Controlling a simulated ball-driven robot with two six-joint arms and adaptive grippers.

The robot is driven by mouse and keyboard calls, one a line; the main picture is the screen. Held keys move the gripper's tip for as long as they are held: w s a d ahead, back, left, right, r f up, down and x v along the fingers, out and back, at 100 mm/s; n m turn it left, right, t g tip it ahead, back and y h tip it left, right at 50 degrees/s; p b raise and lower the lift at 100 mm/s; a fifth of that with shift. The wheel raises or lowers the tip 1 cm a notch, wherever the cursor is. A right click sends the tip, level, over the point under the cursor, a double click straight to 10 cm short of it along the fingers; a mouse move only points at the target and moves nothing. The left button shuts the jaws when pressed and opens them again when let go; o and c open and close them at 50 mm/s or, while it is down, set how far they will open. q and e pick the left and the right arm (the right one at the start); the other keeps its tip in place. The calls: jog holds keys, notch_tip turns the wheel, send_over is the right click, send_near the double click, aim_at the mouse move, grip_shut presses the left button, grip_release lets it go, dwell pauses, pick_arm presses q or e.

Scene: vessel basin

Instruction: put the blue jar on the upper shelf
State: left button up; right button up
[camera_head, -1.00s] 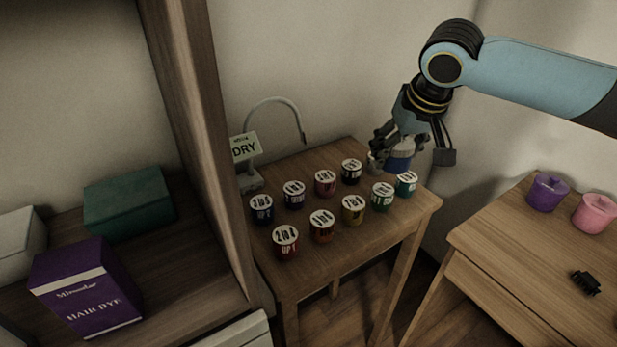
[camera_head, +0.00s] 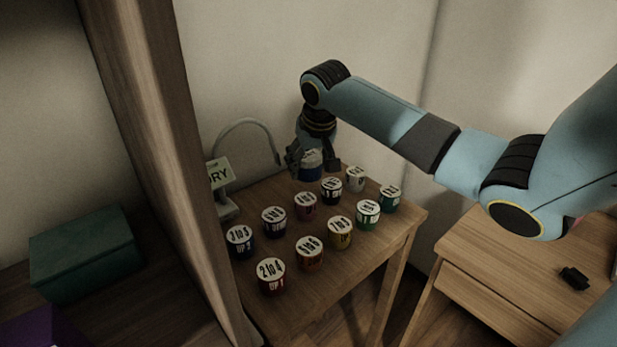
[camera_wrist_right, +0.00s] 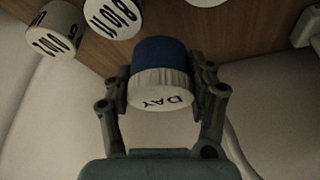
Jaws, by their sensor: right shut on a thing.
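The blue jar (camera_wrist_right: 155,55) has a white ribbed lid reading "DAY". My right gripper (camera_wrist_right: 160,105) is shut on it, one finger at each side. In the head view the right gripper (camera_head: 315,160) holds the blue jar (camera_head: 311,165) above the back edge of the small wooden table (camera_head: 330,265), partly hidden by the fingers. A wooden shelf unit stands at the left, with an upright post (camera_head: 150,150) and a shelf board (camera_head: 120,318). I cannot tell which level is the upper shelf. My left gripper is not in view.
Several lidded jars, including a red one (camera_head: 271,278) and a yellow one (camera_head: 340,233), stand on the table near the gripper. A teal box (camera_head: 85,255) is on the shelf. A desk (camera_head: 490,270) is at right.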

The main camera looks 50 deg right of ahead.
aim_at(309, 178)
notch_tip(309, 178, down, 4)
jog(key=shift+f, duration=0.1)
jog(key=o, duration=1.2)
